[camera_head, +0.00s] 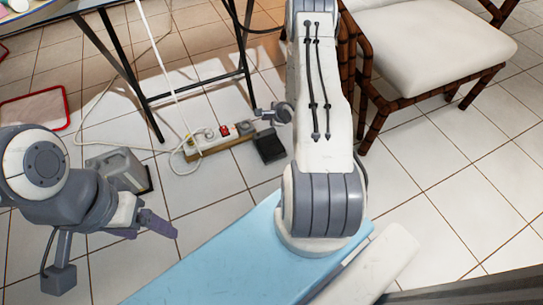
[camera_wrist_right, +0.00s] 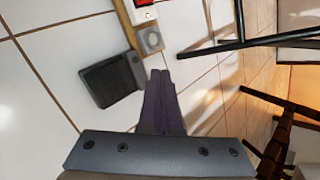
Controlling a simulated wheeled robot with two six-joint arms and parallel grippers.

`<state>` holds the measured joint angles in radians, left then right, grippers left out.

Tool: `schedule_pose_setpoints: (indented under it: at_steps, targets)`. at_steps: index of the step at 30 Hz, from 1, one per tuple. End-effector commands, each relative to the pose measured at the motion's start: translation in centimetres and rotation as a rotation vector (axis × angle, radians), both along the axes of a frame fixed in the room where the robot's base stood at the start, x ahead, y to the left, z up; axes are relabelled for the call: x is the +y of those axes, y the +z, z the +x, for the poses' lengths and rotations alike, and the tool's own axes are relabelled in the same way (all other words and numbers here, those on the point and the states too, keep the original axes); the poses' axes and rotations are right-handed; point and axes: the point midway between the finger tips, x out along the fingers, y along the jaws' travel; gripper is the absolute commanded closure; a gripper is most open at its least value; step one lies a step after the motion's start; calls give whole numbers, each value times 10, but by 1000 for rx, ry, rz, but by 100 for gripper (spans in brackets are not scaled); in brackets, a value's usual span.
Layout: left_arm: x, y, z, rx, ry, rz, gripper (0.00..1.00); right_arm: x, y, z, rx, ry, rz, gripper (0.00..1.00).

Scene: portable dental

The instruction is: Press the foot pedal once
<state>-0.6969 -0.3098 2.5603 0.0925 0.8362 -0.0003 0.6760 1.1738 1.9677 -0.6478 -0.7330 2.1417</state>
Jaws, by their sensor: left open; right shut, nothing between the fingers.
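The foot pedal (camera_head: 268,146) looks like a flat black block on the tiled floor, at the end of a wooden strip. In the right wrist view the pedal (camera_wrist_right: 112,82) lies left of my right gripper (camera_wrist_right: 160,76). That gripper is shut and empty, its purple fingers together and pointing down towards the floor beside the pedal. A gap shows between fingertips and pedal in the picture; their height above the floor is hard to tell. In the head view my right arm hides the right fingers. My left gripper (camera_head: 152,226) is open and empty, at the lower left.
A power strip (camera_head: 215,139) with a red switch and white cables lies beside the pedal. A black-legged table (camera_head: 122,65) stands behind. A cushioned chair (camera_head: 430,45) is at the upper right. A grey box (camera_head: 120,166) sits near my left arm. A blue surface (camera_head: 225,265) is in front.

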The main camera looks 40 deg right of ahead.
Motion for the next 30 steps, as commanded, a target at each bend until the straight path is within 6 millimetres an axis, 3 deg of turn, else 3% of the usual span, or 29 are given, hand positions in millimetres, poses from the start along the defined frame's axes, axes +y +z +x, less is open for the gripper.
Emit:
schedule_pose_setpoints:
  at_steps: [1, 6, 20, 30]
  targets:
    - [0, -21, 0, 0, 0, 0, 23, -8, -31, -8, -18, -51, 44, 100]
    - [0, -33, 0, -1, 0, -1, 23, -19, -57, -18, -63, -146, 132, 100]
    - [0, -34, 0, -1, 0, -1, 23, -20, -59, -19, -71, -161, 148, 100]
    - [0, -64, 0, -1, 0, -1, 23, -19, -87, -20, -70, -160, 148, 100]
